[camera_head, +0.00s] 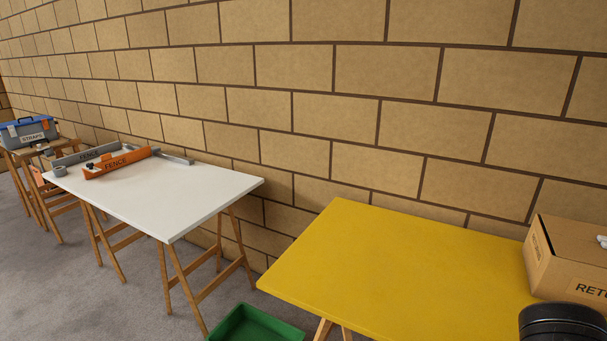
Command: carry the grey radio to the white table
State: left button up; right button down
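The white table (190,196) stands left of centre against the block wall, on wooden trestle legs. An orange case marked FENCE (119,163) and a longer grey case (86,155) lie on its far left part, with a small grey roll (60,171) at the left corner. I see no grey radio in this view. Neither of my grippers is in view.
A yellow table (400,265) is at front right, holding a cardboard box (567,262). A black rounded shape cuts in at bottom right. A green tray (254,325) is low between the tables. A blue STRAPS box (27,132) sits far left. The white table's right half is clear.

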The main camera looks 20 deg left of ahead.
aim_at(165, 193)
jog(key=j+u, duration=0.1)
jog(key=u, duration=0.35)
jog(key=i+u, duration=0.1)
jog(key=u, duration=0.35)
jog(key=j+u, duration=0.1)
jog(key=u, duration=0.3)
jog(key=i+u, duration=0.65)
jog(key=i+l+u, duration=0.15)
jog(key=i+u, duration=0.2)
jog(key=i, duration=0.2)
jog(key=i+l, duration=0.25)
jog(key=i, duration=0.25)
jog(key=i+l+u, duration=0.1)
jog(key=i+l, duration=0.15)
jog(key=i, duration=0.25)
